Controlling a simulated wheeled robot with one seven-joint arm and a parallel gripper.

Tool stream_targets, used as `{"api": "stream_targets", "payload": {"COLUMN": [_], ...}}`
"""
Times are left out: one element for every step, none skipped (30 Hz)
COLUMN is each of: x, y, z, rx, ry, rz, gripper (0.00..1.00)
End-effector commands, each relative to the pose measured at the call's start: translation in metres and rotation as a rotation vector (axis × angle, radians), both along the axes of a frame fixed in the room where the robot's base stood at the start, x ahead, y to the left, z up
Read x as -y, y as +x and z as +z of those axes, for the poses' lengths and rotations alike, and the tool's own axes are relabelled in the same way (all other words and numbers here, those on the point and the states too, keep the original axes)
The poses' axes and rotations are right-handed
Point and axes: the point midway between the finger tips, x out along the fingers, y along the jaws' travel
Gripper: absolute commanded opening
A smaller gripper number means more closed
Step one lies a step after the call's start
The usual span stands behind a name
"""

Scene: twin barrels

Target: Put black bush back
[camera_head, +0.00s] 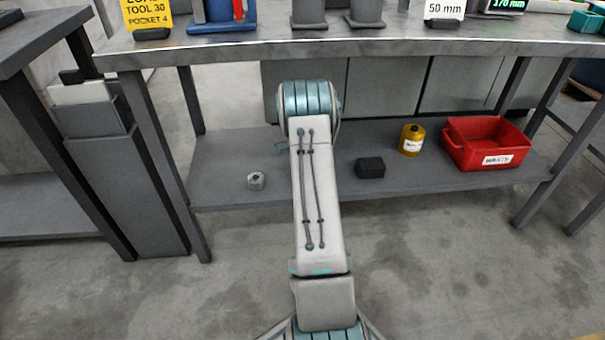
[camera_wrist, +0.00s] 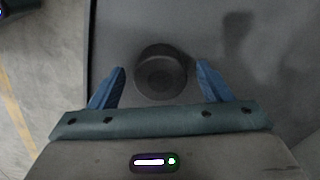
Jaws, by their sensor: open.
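A round black bush (camera_wrist: 161,72) shows in the wrist view, standing on a grey surface (camera_wrist: 120,28). It looks like a short dark cylinder with a recessed top. My gripper (camera_wrist: 163,72) is open, with one blue finger to the left of the bush and one to the right. There are gaps between the bush and both fingers. I cannot tell how far the fingertips are above the surface. In the head view my arm hides the gripper and I cannot make out the bush. Two grey barrels (camera_head: 309,12) (camera_head: 367,12) stand on the bench top, their upper parts cut off.
The bench's lower shelf (camera_head: 225,160) carries a silver ring (camera_head: 256,180), a black block (camera_head: 370,167), a yellow can (camera_head: 411,139) and a red bin (camera_head: 488,143). Bench legs (camera_head: 165,165) stand at the sides. The floor in front is clear.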

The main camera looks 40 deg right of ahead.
Motion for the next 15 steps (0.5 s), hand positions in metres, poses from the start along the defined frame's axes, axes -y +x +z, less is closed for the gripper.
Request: {"api": "stream_targets", "payload": {"x": [0.0,0.0,0.0,0.0,0.0,0.0,-0.001,0.0,0.0,0.0,0.0,0.0,0.0,0.0,0.0], "y": [0.0,0.0,0.001,0.001,0.001,0.001,0.001,0.001,0.001,0.001,0.0,0.0,0.0,0.0,0.0], "z": [0.011,0.015,0.022,0.028,0.033,0.04,0.046,0.051,0.057,0.061,0.064,0.067,0.069,0.07,0.07], "rx": [0.001,0.001,0.002,0.002,0.002,0.002,0.002,0.002,0.002,0.001,0.001,0.001,0.001,0.0,0.0], "ry": [-0.001,-0.001,-0.001,-0.001,-0.001,-0.001,-0.001,-0.001,-0.001,-0.001,-0.001,-0.001,-0.001,-0.001,0.0], "rz": [0.001,0.001,0.001,0.001,0.001,0.001,0.001,0.0,0.0,0.0,0.0,0.0,0.0,0.0,0.0], "gripper": [0.72,0.72,0.72,0.72,0.72,0.72,0.72,0.72,0.72,0.72,0.72,0.72,0.72,0.72,0.72]}}
